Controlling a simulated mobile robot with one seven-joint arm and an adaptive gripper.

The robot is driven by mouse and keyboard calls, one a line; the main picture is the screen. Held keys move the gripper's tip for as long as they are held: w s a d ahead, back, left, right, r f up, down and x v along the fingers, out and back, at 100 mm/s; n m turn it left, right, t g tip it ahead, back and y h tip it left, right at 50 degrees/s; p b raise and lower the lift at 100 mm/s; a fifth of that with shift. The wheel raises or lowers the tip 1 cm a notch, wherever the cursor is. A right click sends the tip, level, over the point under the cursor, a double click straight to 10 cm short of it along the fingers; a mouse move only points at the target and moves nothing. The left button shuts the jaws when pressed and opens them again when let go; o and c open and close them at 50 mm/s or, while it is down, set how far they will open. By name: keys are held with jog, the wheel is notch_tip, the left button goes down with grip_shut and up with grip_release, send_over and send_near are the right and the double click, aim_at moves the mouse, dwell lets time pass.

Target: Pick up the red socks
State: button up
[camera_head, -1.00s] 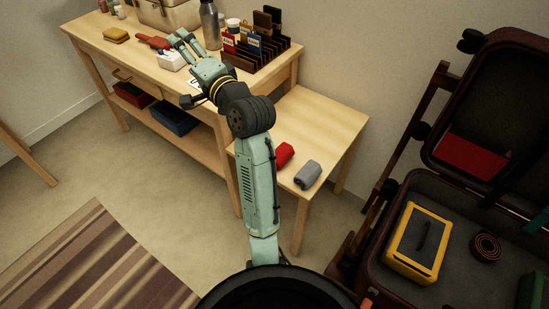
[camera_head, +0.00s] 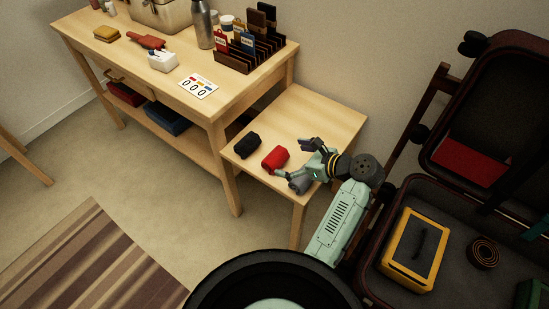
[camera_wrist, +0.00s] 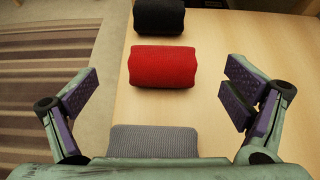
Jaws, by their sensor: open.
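The red socks (camera_head: 275,159) are a rolled bundle on the low side table, between a black roll (camera_head: 247,145) and a grey roll (camera_head: 299,184). In the wrist view the red socks (camera_wrist: 162,67) lie ahead of my gripper, centred between the fingers but beyond their tips. My gripper (camera_head: 292,160) is above the table's front right, over the grey roll, which it partly hides in the head view. My gripper (camera_wrist: 158,95) is wide open and empty. The grey roll (camera_wrist: 154,141) is nearest the palm in the wrist view; the black roll (camera_wrist: 159,16) is beyond the red socks.
The low table (camera_head: 315,118) has free room behind the rolls. A taller workbench (camera_head: 130,68) with a bottle, card rack and box stands at left. An open suitcase (camera_head: 372,285) holding a yellow case (camera_head: 414,249) lies at right. A striped rug (camera_head: 90,260) covers the floor.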

aim_at(277, 155)
jog(key=p+x, duration=0.1)
jog(key=x, duration=0.4)
jog(key=shift+w+f, duration=0.1)
jog(key=shift+w, duration=0.05)
jog(key=c, duration=1.2)
